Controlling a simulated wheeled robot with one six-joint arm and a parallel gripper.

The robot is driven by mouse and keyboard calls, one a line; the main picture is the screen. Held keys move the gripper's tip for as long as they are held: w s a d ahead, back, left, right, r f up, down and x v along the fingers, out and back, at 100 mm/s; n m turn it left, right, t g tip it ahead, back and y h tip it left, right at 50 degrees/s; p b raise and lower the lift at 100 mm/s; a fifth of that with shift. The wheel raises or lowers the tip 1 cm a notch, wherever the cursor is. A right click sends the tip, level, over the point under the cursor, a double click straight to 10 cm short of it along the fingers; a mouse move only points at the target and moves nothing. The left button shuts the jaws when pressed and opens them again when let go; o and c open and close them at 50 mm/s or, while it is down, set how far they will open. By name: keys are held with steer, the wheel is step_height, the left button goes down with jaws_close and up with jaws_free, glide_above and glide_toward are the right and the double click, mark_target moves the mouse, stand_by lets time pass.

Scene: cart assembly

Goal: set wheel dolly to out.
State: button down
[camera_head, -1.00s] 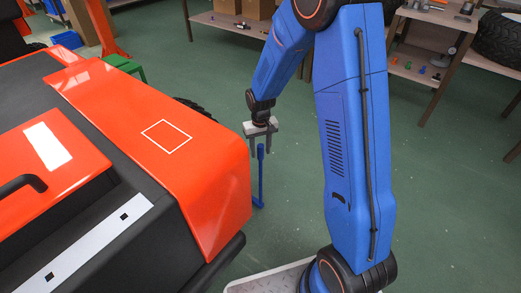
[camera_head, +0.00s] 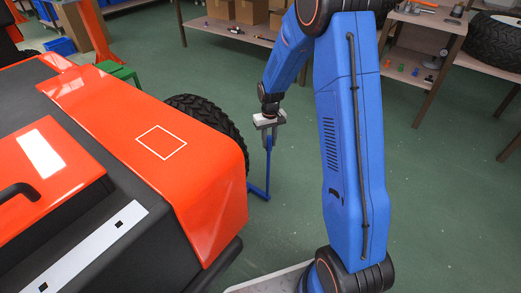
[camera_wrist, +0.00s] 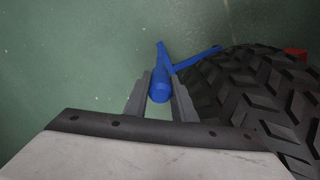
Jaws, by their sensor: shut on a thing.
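The wheel dolly (camera_head: 259,190) is blue, with an upright handle and a low bar near the floor. It stands beside the orange and black cart (camera_head: 213,180). My gripper (camera_head: 268,138) is shut on the top of the handle. In the wrist view, the blue handle (camera_wrist: 160,82) is between the two grey fingers of my gripper (camera_wrist: 159,98), and blue bars (camera_wrist: 199,60) spread out below it. A large black tyre (camera_head: 212,113) stands next to the dolly; its tread (camera_wrist: 262,95) fills the right of the wrist view. The cart hides most of the dolly's base.
A shelf with cardboard boxes (camera_head: 250,12) stands at the back. A wooden rack (camera_head: 420,50) with small parts is at the back right, near another tyre (camera_head: 497,38). A green stool (camera_head: 118,72) is behind the cart. Open green floor lies right of the dolly.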

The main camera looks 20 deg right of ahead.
steer(key=w+d, duration=0.3)
steer(key=d, duration=0.2)
steer(key=shift+w, duration=0.4)
steer(key=shift+r, duration=0.1)
steer(key=c, duration=1.5)
jaws_free()
steer(key=shift+d, duration=0.2)
steer(key=shift+a, duration=0.1)
step_height(320, 180, up, 17)
steer(key=shift+r, duration=0.15)
